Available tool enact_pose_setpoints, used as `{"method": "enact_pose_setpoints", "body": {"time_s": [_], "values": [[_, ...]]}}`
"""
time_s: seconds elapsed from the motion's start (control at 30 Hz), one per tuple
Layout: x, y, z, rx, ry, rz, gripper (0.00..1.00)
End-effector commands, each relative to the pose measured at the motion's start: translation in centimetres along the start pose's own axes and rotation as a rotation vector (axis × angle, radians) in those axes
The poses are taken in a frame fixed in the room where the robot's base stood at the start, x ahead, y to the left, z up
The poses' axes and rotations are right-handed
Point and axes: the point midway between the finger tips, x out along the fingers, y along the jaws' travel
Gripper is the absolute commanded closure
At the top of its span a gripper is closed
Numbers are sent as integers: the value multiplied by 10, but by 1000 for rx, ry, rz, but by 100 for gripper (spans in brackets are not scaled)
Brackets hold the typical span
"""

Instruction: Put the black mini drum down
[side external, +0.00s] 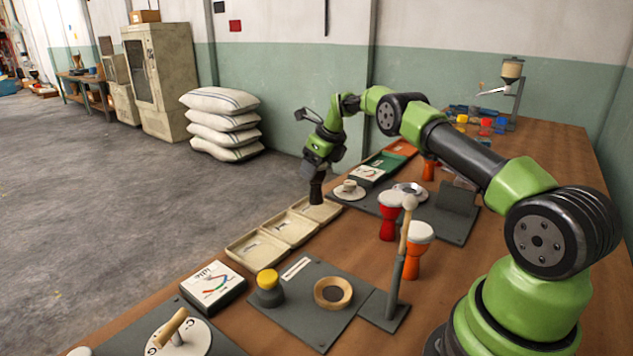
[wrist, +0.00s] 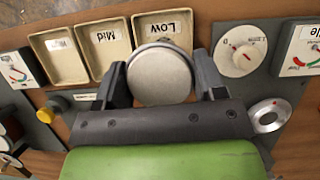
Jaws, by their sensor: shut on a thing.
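The black mini drum (side external: 316,188) hangs upright below my gripper (side external: 318,170) in the side view, at the far end of the row of trays. In the wrist view its round grey-white head (wrist: 160,75) sits between the two dark fingers of my gripper (wrist: 160,88), which are shut on it. The tray marked Low (wrist: 162,22) lies just beyond the drum in that view, partly covered by it. It is the far tray (side external: 332,213) in the side view. I cannot tell whether the drum's base touches the tray.
The Mid tray (wrist: 104,45) and a third tray (wrist: 57,58) lie beside the Low one. A red drum (side external: 389,217), an orange drum (side external: 418,252) and an upright mallet (side external: 405,225) stand nearer my base. A dial panel (wrist: 239,52) is right of the drum.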

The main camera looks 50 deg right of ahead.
Motion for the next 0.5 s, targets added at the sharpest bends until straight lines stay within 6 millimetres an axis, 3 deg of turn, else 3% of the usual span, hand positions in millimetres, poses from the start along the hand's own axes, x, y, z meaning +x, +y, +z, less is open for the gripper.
{"method": "enact_pose_setpoints", "body": {"time_s": [0.2, 0.5], "values": [[26, 0, -11, 0, 2, 1, 65], [27, 0, -11, -1, 0, 1, 65]]}}
